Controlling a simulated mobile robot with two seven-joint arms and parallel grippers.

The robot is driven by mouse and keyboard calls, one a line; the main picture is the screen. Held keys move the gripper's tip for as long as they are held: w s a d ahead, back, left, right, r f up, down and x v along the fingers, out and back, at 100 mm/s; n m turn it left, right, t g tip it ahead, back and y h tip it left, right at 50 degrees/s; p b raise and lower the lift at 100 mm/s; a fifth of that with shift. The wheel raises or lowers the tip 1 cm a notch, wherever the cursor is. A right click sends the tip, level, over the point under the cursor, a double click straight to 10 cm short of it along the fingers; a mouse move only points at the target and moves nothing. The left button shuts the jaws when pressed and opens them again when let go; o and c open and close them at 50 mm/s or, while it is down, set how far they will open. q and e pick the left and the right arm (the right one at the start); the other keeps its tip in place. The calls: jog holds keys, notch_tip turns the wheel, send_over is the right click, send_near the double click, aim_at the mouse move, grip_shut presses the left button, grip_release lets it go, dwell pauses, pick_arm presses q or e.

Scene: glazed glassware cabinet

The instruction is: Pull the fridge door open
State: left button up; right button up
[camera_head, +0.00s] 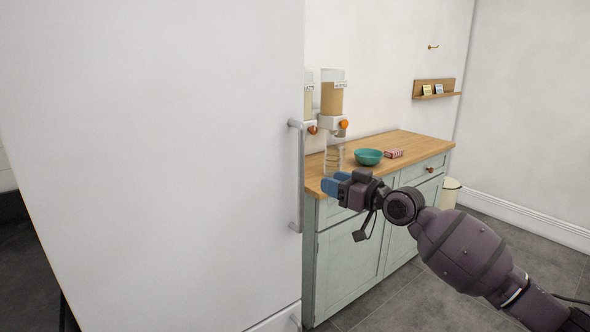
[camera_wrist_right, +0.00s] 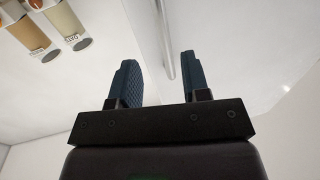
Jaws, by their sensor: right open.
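The white fridge door (camera_head: 160,160) fills the left half of the head view and looks shut. Its vertical grey bar handle (camera_head: 298,175) runs along the door's right edge. My right gripper (camera_head: 332,186) is open and empty, a little to the right of the handle in the head view, with blue fingers pointing left toward it. In the right wrist view the two fingers (camera_wrist_right: 160,80) stand apart, and the handle bar (camera_wrist_right: 166,45) shows beyond the gap between them. No contact with the handle shows. My left gripper is not in view.
A green cabinet (camera_head: 350,255) with a wooden top stands right of the fridge, behind my right arm. A bin (camera_head: 451,192) stands beyond; floor at right is clear.

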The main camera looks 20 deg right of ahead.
jog(key=x, duration=1)
jog(key=shift+a+b, duration=0.25)
jog(key=shift+b, duration=0.15)
jog(key=shift+w+r, duration=0.1)
jog(key=shift+r, duration=0.05)
jog(key=shift+c, duration=0.4)
grip_shut()
